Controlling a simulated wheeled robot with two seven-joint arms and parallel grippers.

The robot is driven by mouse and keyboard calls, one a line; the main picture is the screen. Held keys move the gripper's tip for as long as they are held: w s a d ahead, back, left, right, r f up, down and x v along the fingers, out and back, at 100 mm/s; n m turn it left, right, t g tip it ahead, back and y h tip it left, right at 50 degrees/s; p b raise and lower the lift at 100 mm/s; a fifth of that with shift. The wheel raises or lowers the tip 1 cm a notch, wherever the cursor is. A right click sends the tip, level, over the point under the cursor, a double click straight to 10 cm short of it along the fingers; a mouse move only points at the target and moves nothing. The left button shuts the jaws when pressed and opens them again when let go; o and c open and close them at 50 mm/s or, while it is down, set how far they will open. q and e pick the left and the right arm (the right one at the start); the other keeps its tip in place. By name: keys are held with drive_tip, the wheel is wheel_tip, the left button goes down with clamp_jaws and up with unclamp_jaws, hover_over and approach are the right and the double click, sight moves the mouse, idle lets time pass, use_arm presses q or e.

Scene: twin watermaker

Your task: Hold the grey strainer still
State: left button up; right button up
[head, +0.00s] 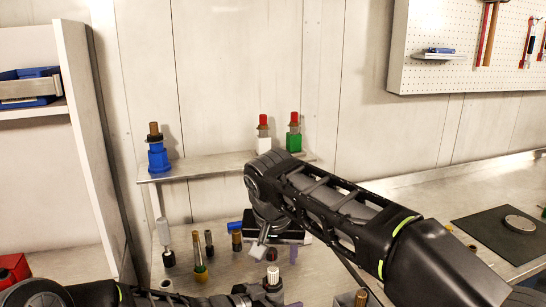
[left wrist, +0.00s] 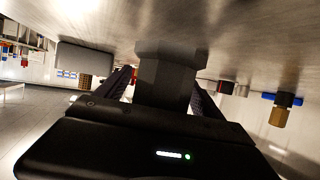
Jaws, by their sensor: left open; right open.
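A grey, hex-edged body (left wrist: 168,75), which looks like the grey strainer, stands between the two fingers of my left gripper (left wrist: 165,88) in the left wrist view. The fingers are open, one on each side of it; I cannot tell whether they touch it. In the head view my left arm comes in at the bottom left, and I cannot make out the strainer for certain there. My right gripper (head: 275,244) is open and points down over the bench, partly hidden by its own wrist. I see nothing clearly held in it.
Blue (head: 158,153), white (head: 263,141) and green (head: 294,138) fittings stand on the raised shelf (head: 205,167). Several small fittings stand on the bench left of my right gripper. A dark mat (head: 490,240) with a round disc (head: 520,224) lies at right. A brass valve (left wrist: 279,115) shows in the left wrist view.

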use_arm(q)
drive_tip(key=v, duration=1.2)
